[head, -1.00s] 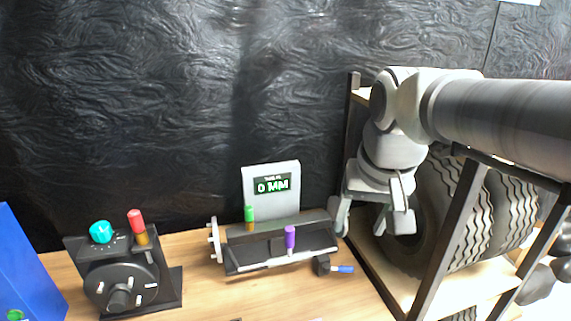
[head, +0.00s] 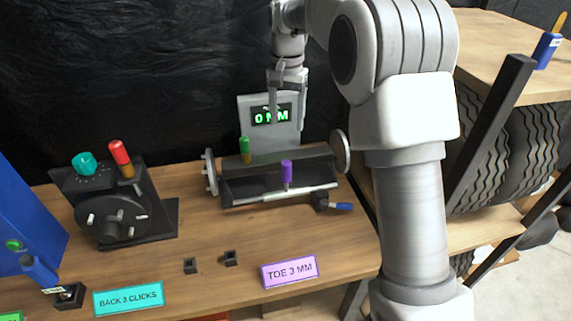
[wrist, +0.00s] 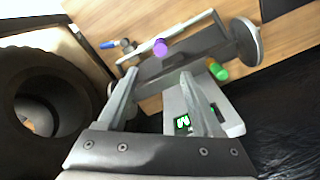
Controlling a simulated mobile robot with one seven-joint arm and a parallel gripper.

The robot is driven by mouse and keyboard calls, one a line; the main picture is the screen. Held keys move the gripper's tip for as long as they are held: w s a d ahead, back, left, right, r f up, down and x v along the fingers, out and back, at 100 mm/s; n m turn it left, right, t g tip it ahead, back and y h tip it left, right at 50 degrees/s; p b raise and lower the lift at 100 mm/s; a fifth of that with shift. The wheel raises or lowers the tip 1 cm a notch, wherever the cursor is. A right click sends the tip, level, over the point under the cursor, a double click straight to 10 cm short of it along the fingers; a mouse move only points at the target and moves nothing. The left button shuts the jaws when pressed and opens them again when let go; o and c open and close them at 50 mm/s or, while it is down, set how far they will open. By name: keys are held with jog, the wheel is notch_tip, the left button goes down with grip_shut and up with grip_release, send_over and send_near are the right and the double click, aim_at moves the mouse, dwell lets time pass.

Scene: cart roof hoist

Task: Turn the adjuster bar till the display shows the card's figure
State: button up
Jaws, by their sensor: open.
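The display (head: 271,114) on an upright grey panel reads 0 MM in green, partly crossed by my gripper. A purple card (head: 289,271) at the table's front reads TOE 3 MM. Below the display is a black fixture with a silver bar (head: 262,194), a purple-topped peg (head: 286,172) and a green-topped peg (head: 245,149). I cannot tell for sure which part is the adjuster bar. My gripper (head: 287,108) is open and empty, in front of the display and above the fixture. In the wrist view its fingers (wrist: 160,78) point toward the fixture, apart from the purple peg (wrist: 160,47).
A dial unit (head: 113,214) with red and teal knobs stands left, behind a teal card (head: 128,299) reading BACK 3 CLICKS. A tyre rack (head: 500,150) stands right. The table front between cards and fixture is mostly clear.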

aim_at(286, 170)
notch_tip(286, 170, down, 18)
jog(key=shift+r+b, duration=0.2)
jog(key=shift+b, duration=0.95)
jog(key=shift+c, duration=0.2)
grip_shut()
dwell(0.6)
